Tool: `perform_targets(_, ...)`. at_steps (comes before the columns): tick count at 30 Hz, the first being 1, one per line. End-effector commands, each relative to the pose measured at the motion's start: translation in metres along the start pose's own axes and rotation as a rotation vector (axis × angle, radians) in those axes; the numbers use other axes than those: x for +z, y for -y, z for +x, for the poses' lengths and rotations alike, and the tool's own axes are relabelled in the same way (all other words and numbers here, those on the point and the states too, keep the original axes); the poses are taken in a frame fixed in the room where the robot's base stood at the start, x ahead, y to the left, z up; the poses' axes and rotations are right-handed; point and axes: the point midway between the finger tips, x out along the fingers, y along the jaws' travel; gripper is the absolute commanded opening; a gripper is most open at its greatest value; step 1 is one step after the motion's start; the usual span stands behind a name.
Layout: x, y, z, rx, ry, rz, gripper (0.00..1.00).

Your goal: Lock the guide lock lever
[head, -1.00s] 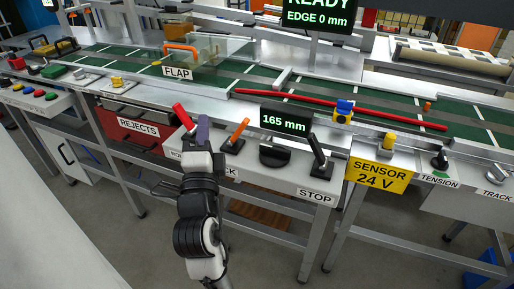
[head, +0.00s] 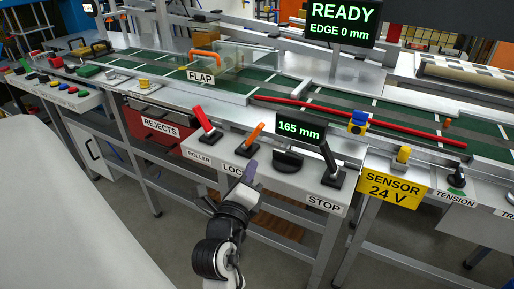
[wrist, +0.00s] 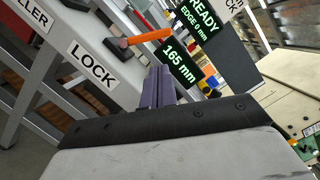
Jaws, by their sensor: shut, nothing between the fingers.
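The guide lock lever is the orange-handled lever (head: 255,133) on a black base, above the partly covered LOCK label (head: 235,169) in the head view. It leans up and to the right there. In the wrist view the orange lever (wrist: 146,38) lies just beyond the fingers, and the LOCK label (wrist: 93,64) is at left. My gripper (head: 250,172) is shut and empty, just in front of and below the lever in the head view. Its purple fingers (wrist: 159,86) are together in the wrist view and look apart from the lever.
A red roller lever (head: 203,121) stands left of the orange one. The 165 mm display (head: 301,127), a black knob (head: 288,161) and the black STOP lever (head: 331,164) stand to the right. A yellow sensor sign (head: 394,186) hangs at the bench front.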

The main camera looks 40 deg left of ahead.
Motion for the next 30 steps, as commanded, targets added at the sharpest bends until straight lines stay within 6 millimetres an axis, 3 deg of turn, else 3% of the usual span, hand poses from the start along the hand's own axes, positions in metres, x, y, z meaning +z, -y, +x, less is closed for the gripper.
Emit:
perform_targets(15, 0.001, 0.003, 0.084, -0.001, -0.002, 0.0, 0.0)
perform_targets(21, 0.0, 0.001, 0.094, 0.0, 0.0, 0.0, 0.0)
perform_targets(30, 0.0, 0.001, 0.095, 0.0, 0.0, 0.0, 0.0)
